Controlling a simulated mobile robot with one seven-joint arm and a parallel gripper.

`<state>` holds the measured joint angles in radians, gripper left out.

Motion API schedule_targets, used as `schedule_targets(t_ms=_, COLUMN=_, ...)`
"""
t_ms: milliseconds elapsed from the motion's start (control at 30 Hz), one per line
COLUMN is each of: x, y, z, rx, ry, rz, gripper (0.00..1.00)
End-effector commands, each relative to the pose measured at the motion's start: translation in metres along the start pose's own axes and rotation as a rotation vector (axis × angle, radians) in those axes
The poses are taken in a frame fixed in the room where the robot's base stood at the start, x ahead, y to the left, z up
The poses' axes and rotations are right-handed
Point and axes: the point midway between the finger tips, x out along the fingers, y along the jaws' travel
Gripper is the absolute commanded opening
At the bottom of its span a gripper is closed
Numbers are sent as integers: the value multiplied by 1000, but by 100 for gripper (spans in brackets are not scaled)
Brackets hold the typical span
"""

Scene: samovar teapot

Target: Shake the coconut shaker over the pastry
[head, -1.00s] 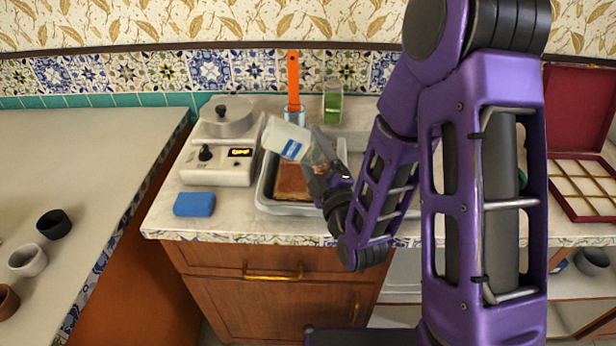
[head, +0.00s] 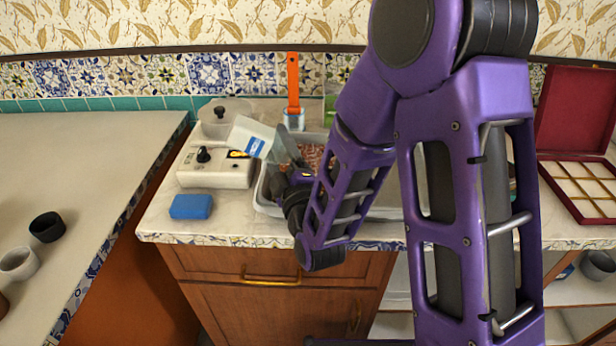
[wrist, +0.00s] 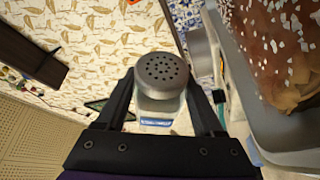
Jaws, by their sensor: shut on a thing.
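My gripper (head: 280,150) is shut on the coconut shaker (head: 248,137), a whitish container with a blue label. In the head view the shaker is tilted, at the left side of the tray. The wrist view shows its grey perforated cap (wrist: 161,75) between the two fingers (wrist: 162,103). The pastry (head: 313,154) lies in the tray, partly hidden by my arm. In the wrist view the brown pastry (wrist: 270,50) is at the right, with white flakes on top. The shaker appears beside the pastry there.
The grey tray (head: 262,203) sits on the counter. A white appliance with a knob (head: 215,168) and a blue block (head: 191,206) are to its left. An orange-handled brush (head: 293,85) stands behind. A red compartment box (head: 580,180) lies open at the right.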

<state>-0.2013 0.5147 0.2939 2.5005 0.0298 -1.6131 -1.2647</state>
Motion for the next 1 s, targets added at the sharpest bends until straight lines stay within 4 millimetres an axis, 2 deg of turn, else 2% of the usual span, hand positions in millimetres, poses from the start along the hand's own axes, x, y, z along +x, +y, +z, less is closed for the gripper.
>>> schedule_targets(t_ms=267, x=1, y=1, z=-1, rx=0, ry=0, rz=2, gripper=0)
schedule_targets(t_ms=533, x=5, y=24, z=-12, rx=1, ry=0, rz=3, gripper=0)
schedule_targets(t_ms=767, x=0, y=-1, z=0, rx=2, ry=-1, rz=-1, gripper=0)
schedule_targets(t_ms=1000, x=1, y=0, z=-1, rx=1, ry=0, rz=2, gripper=0)
